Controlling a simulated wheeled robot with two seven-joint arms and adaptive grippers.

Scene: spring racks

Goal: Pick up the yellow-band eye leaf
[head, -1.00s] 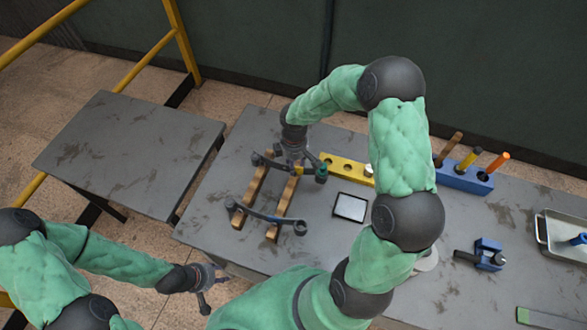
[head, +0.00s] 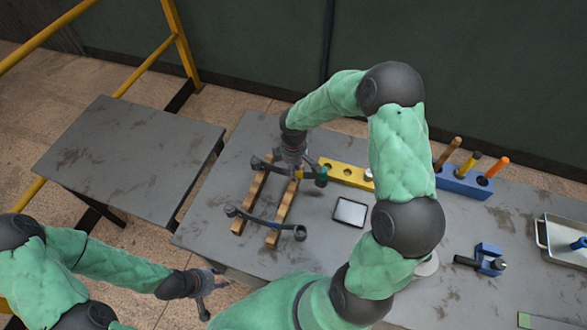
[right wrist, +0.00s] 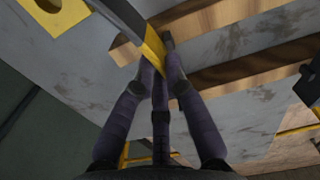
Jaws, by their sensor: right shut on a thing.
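The yellow-band eye leaf is a dark, slightly curved bar (head: 262,163) with a yellow band (right wrist: 154,48) near its middle and a green end (head: 321,178). It lies across the far part of two wooden rails (head: 251,198). My right gripper (head: 296,172) reaches down from above and is shut on the leaf at the yellow band. In the right wrist view its fingers (right wrist: 160,75) meet around the band. Whether the leaf touches the rails is unclear. My left gripper (head: 210,293) hangs empty beside the table's front edge, its fingers spread.
A second dark leaf (head: 265,222) lies across the near part of the rails. A yellow block with holes (head: 345,173), a framed pad (head: 350,212) and a blue holder with handles (head: 462,184) stand to the right. A blue clamp (head: 489,258) and metal tray (head: 544,245) are farther right.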

